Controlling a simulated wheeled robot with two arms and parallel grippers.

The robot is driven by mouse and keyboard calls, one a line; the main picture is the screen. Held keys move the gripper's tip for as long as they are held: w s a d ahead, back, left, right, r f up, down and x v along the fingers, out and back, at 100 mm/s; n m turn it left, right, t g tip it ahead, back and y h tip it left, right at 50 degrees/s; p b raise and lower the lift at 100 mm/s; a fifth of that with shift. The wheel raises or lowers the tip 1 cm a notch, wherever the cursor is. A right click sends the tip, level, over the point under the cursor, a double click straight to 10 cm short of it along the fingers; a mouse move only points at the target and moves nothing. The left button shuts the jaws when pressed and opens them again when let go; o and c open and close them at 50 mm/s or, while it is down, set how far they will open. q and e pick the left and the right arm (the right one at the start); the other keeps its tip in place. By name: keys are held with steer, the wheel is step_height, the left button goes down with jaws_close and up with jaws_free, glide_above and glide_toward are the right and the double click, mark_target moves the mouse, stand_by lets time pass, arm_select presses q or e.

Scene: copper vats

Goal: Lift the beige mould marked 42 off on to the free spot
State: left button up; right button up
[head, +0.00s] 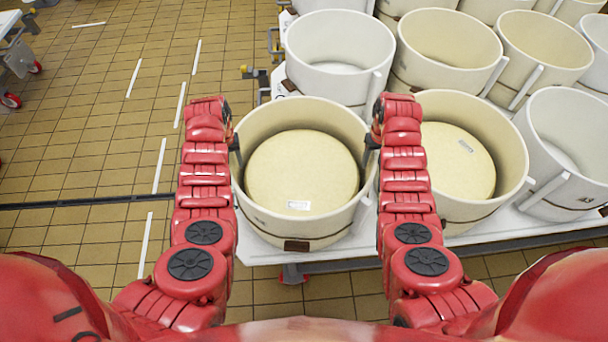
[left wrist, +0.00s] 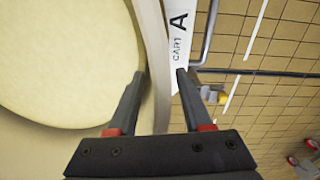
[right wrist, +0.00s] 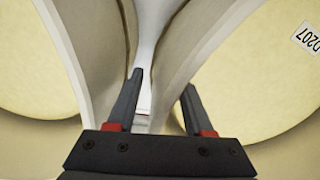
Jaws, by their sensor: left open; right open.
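A beige mould (head: 255,215) stands upright at the front left corner of the white cart, with a pale yellow round (head: 302,170) inside. No 42 is legible. My left gripper (head: 234,145) is open at its left rim. In the left wrist view the wall (left wrist: 156,60) passes between the fingers (left wrist: 162,78), one inside and one outside. My right gripper (head: 373,142) is open at its right rim. In the right wrist view the fingers (right wrist: 162,84) straddle a wall (right wrist: 195,55), the outer finger by the gap between two moulds. I cannot tell whether the fingers touch.
Another beige mould (head: 508,150) with a round stands close on the right. White and beige moulds, such as a white one (head: 310,55), crowd behind. The cart's deck (head: 480,240) shows along the front. Tiled floor (head: 100,120) lies open to the left. I cannot make out a free spot.

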arm_select(q)
steer(key=shift+s+f, duration=0.1)
steer(key=shift+f, duration=0.3)
arm_select(e)
steer(key=shift+f, duration=0.45)
arm_select(q)
jaws_close()
arm_select(e)
jaws_close()
steer(key=shift+r, duration=0.1)
stand_by(0.5)
